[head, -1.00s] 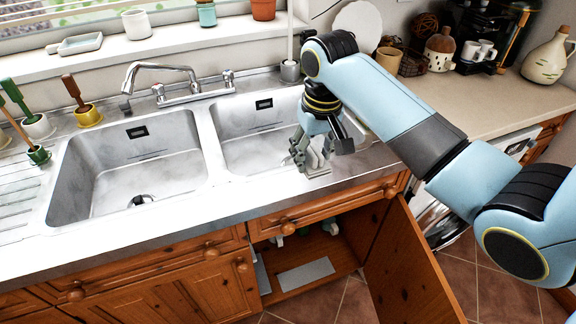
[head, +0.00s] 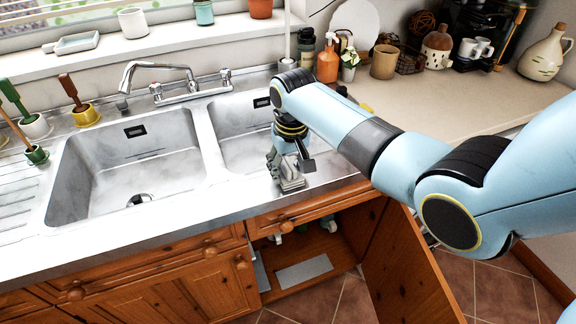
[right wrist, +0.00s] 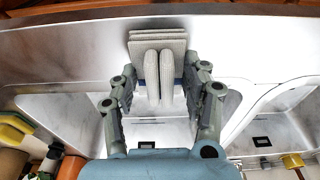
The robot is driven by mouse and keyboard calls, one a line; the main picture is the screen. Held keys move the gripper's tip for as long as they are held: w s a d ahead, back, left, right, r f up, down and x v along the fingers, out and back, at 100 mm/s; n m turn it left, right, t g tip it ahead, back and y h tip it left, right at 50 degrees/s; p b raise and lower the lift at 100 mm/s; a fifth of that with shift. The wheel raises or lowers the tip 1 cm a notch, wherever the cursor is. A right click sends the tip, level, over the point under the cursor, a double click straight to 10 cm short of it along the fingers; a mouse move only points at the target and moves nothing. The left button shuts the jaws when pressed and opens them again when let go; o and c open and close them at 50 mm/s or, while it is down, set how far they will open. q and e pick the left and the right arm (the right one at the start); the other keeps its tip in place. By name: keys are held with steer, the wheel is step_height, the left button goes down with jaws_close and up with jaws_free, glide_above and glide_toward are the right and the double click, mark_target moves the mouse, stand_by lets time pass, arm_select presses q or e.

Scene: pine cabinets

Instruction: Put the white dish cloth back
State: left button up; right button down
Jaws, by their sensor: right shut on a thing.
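My right gripper (head: 284,172) is over the front rim of the right sink basin (head: 236,146). In the right wrist view the right gripper (right wrist: 162,92) is shut on a folded, pale grey-white cloth (right wrist: 157,42), its fingers on either side of it. The cloth is small and partly hidden by the fingers in the head view (head: 292,186). I cannot tell whether it touches the steel rim. My left gripper is not in view.
Below the counter, the cabinet door (head: 408,270) stands open beside a cupboard with a pale sheet (head: 304,272) on its floor. The right counter (head: 450,95) has free room.

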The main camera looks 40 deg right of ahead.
mark_target(290, 168)
steer(key=c, duration=0.6)
jaws_free()
steer(key=r, duration=0.4)
steer(key=s+r, duration=0.1)
steer(key=r, duration=0.7)
steer(key=shift+s+a, duration=0.1)
steer(key=shift+s, duration=0.1)
